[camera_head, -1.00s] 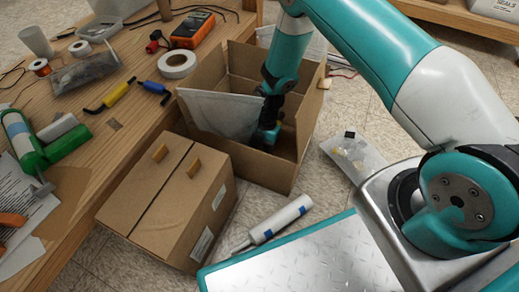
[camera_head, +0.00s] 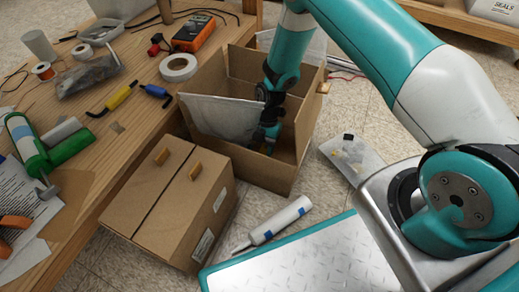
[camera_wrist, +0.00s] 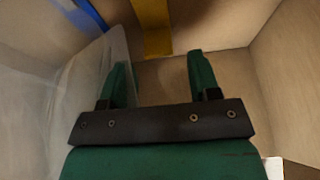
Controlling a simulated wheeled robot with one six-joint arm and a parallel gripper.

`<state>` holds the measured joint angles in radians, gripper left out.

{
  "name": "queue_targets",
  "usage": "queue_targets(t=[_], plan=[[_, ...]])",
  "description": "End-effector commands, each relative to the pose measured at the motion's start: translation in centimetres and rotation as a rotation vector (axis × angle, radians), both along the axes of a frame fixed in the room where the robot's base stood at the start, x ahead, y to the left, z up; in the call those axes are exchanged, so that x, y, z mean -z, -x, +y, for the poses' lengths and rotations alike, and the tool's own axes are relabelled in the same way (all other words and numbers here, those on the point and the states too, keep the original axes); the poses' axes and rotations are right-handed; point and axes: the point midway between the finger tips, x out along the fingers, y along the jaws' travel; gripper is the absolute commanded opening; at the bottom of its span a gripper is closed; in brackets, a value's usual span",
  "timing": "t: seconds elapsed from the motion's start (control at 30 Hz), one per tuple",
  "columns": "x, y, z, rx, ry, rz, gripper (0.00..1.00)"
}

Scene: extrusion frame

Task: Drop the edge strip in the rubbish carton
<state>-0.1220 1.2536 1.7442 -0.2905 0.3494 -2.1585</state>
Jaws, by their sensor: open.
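The open rubbish carton (camera_head: 285,172) stands on the floor beside the bench, with a translucent plastic bag (camera_head: 220,117) over its left side. My gripper (camera_head: 267,146) reaches down inside the carton. In the wrist view my gripper (camera_wrist: 158,70) has its two green fingers apart, with nothing seen between them. A flat yellow-brown strip (camera_wrist: 152,28) lies just beyond the fingertips; it may be the edge strip, but I cannot tell for sure. A blue strip-like thing (camera_wrist: 90,14) shows at the upper left. The carton floor is mostly hidden in the head view.
A closed carton (camera_head: 170,205) stands at the front left of the open one. A white cartridge (camera_head: 275,220) and a clear bag of small parts (camera_head: 352,158) lie on the floor. The wooden bench (camera_head: 120,150) at the left holds tools, tape and an orange meter (camera_head: 194,33).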

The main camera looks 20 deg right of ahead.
Motion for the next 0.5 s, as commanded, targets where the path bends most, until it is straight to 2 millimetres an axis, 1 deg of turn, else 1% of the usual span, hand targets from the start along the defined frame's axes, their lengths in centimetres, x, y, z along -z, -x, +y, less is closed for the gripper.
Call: queue_targets(t=[0.03,0.2,0.33,0.5], plan=[[-2.2,-0.4,-0.3,0.002,0.000,-0.003,0.56],[-5.9,-1.4,-1.3,0.001,0.000,-0.003,0.56],[-7.9,-1.9,-1.8,-0.001,0.000,-0.002,0.56],[-9.3,-2.3,-2.3,0.001,0.000,-0.001,0.56]])
